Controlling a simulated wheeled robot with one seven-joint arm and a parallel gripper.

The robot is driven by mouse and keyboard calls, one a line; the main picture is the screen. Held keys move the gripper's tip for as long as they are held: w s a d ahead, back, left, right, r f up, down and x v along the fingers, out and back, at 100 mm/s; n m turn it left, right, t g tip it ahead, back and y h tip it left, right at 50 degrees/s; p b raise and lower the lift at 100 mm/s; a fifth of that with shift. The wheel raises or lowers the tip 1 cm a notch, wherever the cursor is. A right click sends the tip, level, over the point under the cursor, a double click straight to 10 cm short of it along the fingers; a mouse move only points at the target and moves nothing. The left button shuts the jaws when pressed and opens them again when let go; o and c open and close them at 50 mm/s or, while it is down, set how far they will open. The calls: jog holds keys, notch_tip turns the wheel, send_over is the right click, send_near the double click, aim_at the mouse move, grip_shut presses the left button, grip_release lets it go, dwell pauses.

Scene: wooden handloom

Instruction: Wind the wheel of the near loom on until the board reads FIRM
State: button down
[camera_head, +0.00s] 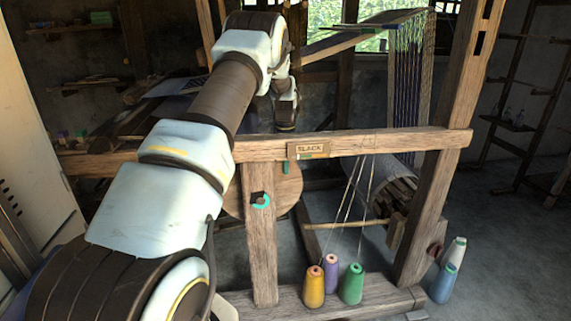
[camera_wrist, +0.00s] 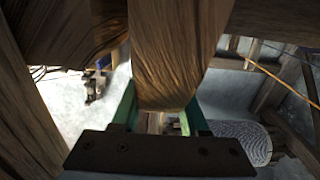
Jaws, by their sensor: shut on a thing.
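The near loom's wheel (camera_head: 287,190) is a round wooden disc, partly hidden behind the loom's front post. A turquoise ring (camera_head: 261,201) and dark hub show on the post in front of it. The board (camera_head: 309,149) on the front beam reads SLACK. My gripper (camera_wrist: 159,118) has green fingers closed on a brown wooden piece in the wrist view, apparently part of the wheel (camera_wrist: 165,85). In the head view my arm reaches over the beam, and a green fingertip (camera_head: 286,167) shows below it; the grip itself is mostly hidden.
The front beam (camera_head: 400,142) and post (camera_head: 261,245) stand close to my arm. Yellow, purple and green thread cones (camera_head: 314,287) stand on the base rail, with two more (camera_head: 444,282) at right. Dark warp threads (camera_head: 410,70) hang at the back right. Floor at far right is clear.

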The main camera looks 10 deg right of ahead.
aim_at(292, 170)
jog(key=shift+d, duration=0.1)
jog(key=shift+s+d+f, duration=0.1)
jog(key=shift+d+f, duration=0.05)
jog(key=shift+d, duration=0.1)
jog(key=shift+d+f+y+p, duration=0.5)
jog(key=shift+f+y, duration=0.3)
jog(key=shift+y, duration=0.2)
jog(key=shift+d+f+y, duration=0.2)
jog(key=shift+f+y, duration=0.5)
jog(key=shift+y, duration=0.1)
jog(key=shift+c, duration=2.1)
grip_release()
